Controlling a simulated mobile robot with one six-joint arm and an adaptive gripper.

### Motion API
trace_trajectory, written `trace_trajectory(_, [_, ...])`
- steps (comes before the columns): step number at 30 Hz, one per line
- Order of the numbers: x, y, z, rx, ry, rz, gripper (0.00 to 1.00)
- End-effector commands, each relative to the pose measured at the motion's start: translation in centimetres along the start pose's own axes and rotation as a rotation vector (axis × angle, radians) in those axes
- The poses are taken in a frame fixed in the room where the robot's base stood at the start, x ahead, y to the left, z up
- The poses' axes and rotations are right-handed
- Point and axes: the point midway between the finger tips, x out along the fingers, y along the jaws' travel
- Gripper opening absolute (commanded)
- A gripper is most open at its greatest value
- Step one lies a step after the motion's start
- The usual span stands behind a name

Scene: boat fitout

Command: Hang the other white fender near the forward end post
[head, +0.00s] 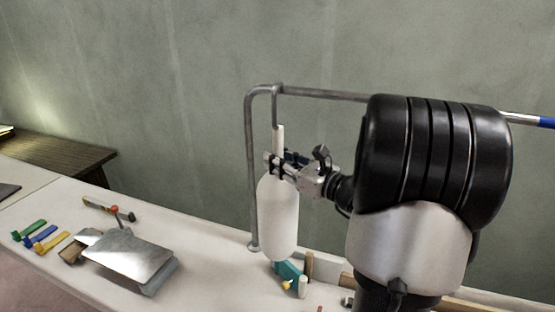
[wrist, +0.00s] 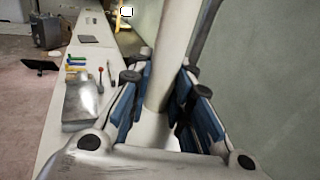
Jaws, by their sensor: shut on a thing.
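A white fender (head: 278,217) hangs upright just right of the end post (head: 251,175) of the grey rail (head: 320,94). A hook-shaped piece at its top reaches the rail near the bend; I cannot tell if it bears the weight. My gripper (head: 279,163) is shut on the fender's narrow upper neck. In the wrist view the blue finger pads of my gripper (wrist: 160,100) close around the pale neck (wrist: 162,75), with the white body below partly hidden.
A metal box (head: 128,256) and several coloured cleats (head: 45,237) lie on the white counter (head: 210,240) at left. Below the fender stand a teal item (head: 289,271) and a small white cylinder (head: 302,287). A blue band (head: 547,122) marks the rail at far right.

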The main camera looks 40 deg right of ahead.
Motion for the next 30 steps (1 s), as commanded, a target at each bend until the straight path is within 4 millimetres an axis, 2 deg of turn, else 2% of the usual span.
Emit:
trace_trajectory(8, [0.2, -1.2, 0.4, -0.001, -0.003, -0.007, 0.00])
trace_trajectory(30, [2.4, -6.4, 0.4, -0.002, -0.002, -0.007, 0.00])
